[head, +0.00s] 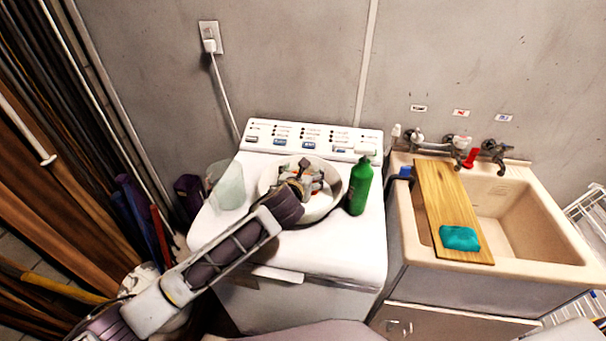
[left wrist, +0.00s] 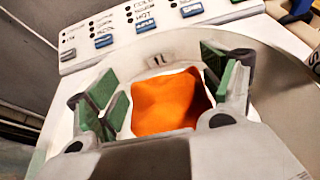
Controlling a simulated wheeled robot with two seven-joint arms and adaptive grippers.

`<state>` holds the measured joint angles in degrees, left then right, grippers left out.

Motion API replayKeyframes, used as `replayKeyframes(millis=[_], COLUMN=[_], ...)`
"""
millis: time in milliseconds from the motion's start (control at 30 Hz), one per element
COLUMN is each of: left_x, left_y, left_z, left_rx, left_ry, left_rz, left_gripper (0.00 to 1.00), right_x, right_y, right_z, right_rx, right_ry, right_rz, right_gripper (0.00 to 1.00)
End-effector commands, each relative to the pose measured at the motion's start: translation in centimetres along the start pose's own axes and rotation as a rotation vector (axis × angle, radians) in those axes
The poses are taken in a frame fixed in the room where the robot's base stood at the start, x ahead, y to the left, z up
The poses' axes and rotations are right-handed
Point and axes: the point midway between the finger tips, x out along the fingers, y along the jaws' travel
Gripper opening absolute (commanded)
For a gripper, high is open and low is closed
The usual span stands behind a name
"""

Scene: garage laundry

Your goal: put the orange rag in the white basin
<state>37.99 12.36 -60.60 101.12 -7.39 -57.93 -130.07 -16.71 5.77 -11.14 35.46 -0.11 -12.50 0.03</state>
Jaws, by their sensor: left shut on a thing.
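The white basin (head: 322,212) sits on top of the white washing machine. My left gripper (head: 309,182) is over the basin, pointing down into it. In the left wrist view the orange rag (left wrist: 168,102) is between the green-padded fingers of that gripper (left wrist: 165,88), which is shut on it. In the head view the gripper hides nearly all of the rag. I cannot tell whether the rag touches the basin's floor. My right gripper is not in view.
A green bottle (head: 360,187) stands close to the basin's right side. A translucent tub (head: 227,186) stands to its left. The control panel (head: 310,138) rises behind. At right is a sink (head: 542,215) with a wooden board (head: 447,203) and a teal sponge (head: 460,238).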

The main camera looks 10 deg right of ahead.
Motion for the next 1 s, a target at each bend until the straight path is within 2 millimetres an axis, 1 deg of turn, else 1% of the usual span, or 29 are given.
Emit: replayKeyframes(millis=[367,700,733,833,867,1000], left_x=[0.25,0.41,0.42,0.42,0.41,0.41], left_y=[0.03,0.02,0.02,0.03,0.03,0.02], left_z=[-0.61,-1.01,-1.03,-1.03,-1.03,-1.02], left_rx=[0.0,0.001,0.001,0.001,0.0,0.0], left_ry=[0.0,0.0,0.0,0.0,0.0,0.0], left_rz=[0.0,0.0,0.0,0.0,0.0,0.0], left_gripper=[0.58,0.58,0.85,0.98,1.0,1.0], right_x=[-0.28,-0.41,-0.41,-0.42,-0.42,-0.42], right_y=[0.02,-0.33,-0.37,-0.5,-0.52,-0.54], right_z=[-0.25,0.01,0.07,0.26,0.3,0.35], right_rx=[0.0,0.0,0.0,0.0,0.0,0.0], right_ry=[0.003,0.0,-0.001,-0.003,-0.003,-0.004], right_rz=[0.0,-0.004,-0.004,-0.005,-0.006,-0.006], right_gripper=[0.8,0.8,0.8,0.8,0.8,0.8])
